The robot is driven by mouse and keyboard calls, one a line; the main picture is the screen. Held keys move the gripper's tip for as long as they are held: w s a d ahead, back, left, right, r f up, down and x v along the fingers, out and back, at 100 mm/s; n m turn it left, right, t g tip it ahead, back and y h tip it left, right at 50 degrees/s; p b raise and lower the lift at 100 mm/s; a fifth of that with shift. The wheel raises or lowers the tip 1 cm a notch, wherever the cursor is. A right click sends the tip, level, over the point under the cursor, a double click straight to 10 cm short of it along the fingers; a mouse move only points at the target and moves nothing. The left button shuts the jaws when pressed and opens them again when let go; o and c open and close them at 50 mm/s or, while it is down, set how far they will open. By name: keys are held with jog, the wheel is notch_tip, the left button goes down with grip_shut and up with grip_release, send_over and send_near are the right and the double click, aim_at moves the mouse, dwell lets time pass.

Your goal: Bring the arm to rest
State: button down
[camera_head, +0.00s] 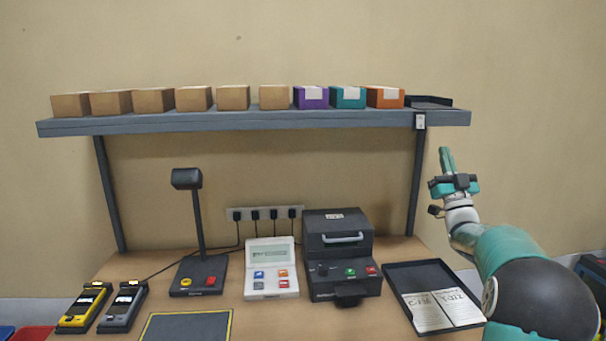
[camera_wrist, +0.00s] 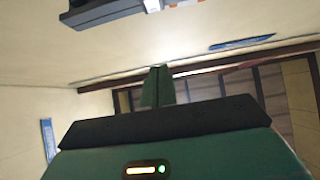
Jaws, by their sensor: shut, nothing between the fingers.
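My gripper (camera_head: 446,160) is raised at the right of the bench, in front of the wall and just right of the shelf's right support. Its teal fingers point up and are together, with nothing between them. In the wrist view the closed fingers (camera_wrist: 157,86) show in the middle, above the dark gripper body. My arm reaches up from the lower right of the head view. My gripper appears apart from the shelf (camera_head: 250,122) and the bench (camera_head: 330,318).
Several brown boxes, then a purple box (camera_head: 311,97), a teal box (camera_head: 347,97), an orange box (camera_head: 385,97) and a dark tray (camera_head: 428,102) line the shelf. Devices, including a black printer (camera_head: 340,240), fill the bench.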

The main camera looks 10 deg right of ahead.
jog(key=a+r+m+g+h, duration=0.25)
jog(key=a+g, duration=0.25)
jog(key=a, duration=0.4)
jog(key=s+a+f+g, duration=0.6)
jog(key=s+a, duration=0.1)
jog(key=a, duration=0.3)
jog(key=s+a+f+n+g+y, duration=0.1)
jog(key=s+a+f+g, duration=0.2)
jog(key=s, duration=0.7)
jog(key=s+a+f+n+g+y, duration=0.1)
jog(key=s+a+f+g, duration=0.3)
jog(key=s+a+f, duration=0.3)
jog(key=s+a+f+n+g+y, duration=0.1)
jog(key=s+a+f+g, duration=0.3)
jog(key=s+f, duration=0.6)
jog(key=s+a+y, duration=0.1)
jog(key=s, duration=0.3)
jog(key=shift+d, duration=0.15)
